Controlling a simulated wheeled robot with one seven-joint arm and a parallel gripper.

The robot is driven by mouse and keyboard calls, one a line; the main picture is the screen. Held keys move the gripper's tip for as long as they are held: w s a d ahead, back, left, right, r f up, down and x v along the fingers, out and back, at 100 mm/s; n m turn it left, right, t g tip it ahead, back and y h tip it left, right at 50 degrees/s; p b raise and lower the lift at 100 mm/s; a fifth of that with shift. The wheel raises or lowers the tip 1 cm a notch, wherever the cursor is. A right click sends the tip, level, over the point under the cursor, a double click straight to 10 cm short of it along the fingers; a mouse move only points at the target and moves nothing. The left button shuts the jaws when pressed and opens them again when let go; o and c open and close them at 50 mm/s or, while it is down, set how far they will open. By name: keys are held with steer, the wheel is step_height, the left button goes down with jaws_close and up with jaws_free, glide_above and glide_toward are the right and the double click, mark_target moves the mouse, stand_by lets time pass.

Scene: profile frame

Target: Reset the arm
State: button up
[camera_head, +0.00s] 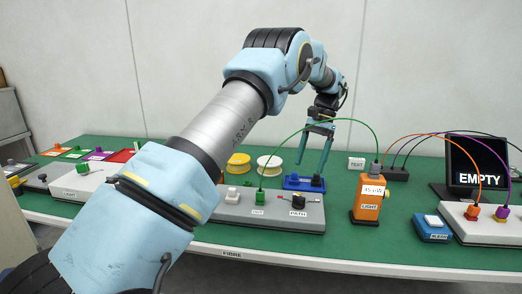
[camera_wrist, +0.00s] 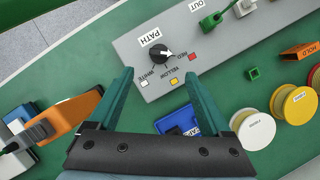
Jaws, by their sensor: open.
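My gripper (camera_head: 312,168) hangs from my outstretched arm above the green bench (camera_head: 345,225), with its two teal fingers apart and nothing between them. In the wrist view my gripper (camera_wrist: 158,78) is open beside a grey panel (camera_wrist: 185,40). That panel carries a black PATH knob (camera_wrist: 158,54) with white, yellow and red marks. A blue block (camera_wrist: 180,122) lies partly hidden behind the right finger. The blue block (camera_head: 304,183) also shows below my gripper in the head view.
An orange LIGHT tester (camera_head: 367,200) stands upright right of my gripper, with a green cable arching to the grey panel (camera_head: 265,215). A yellow spool (camera_head: 239,162) and a white spool (camera_head: 270,164) lie behind. A screen reading EMPTY (camera_head: 478,160) and a blue FLASH box (camera_head: 431,230) stand right.

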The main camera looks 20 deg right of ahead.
steer(key=w+a+r+n+t+h, duration=0.1)
steer(key=a+n+h, duration=0.15)
steer(key=a, duration=0.85)
steer(key=w+a+r+n+h, duration=0.1)
steer(key=a+n, duration=0.2)
steer(key=a, duration=0.8)
steer(key=s+a+f+n+t, duration=0.2)
steer(key=s+a+n, duration=0.3)
steer(key=s+a, duration=1)
steer(key=a+t, duration=0.1)
steer(key=a, duration=0.2)
steer(key=shift+s+a+f+h, duration=0.2)
steer(key=shift+a+f+h, duration=0.15)
